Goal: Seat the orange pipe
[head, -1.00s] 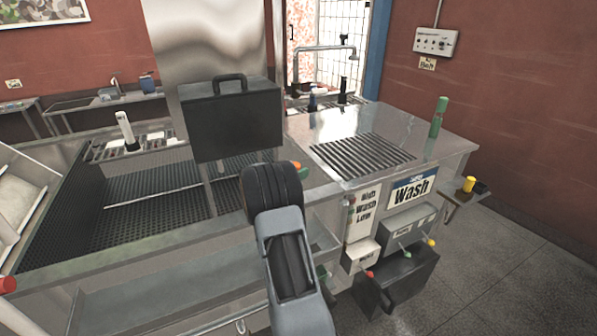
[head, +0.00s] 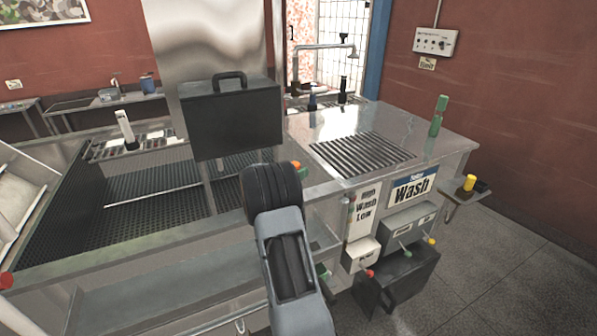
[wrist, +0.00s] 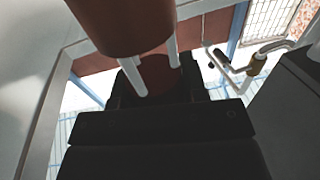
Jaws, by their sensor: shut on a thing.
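The orange pipe (wrist: 124,26) looks brown-orange in the wrist view, a thick round body at the top with pale prongs around its lower end. My gripper (wrist: 158,82) is the dark shape below it and is shut on the pipe. In the head view my own arm hides the gripper and most of the pipe. A small orange patch (head: 298,165) shows just right of my arm, probably part of the pipe. The seat for the pipe cannot be made out.
A black case with a handle (head: 232,118) stands behind my arm. A steel counter with a slotted drain (head: 362,158) lies to the right, with a green bottle (head: 438,116) on it. A Wash panel (head: 412,188) and grey boxes are on its front. A dark ribbed trough (head: 80,213) lies left.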

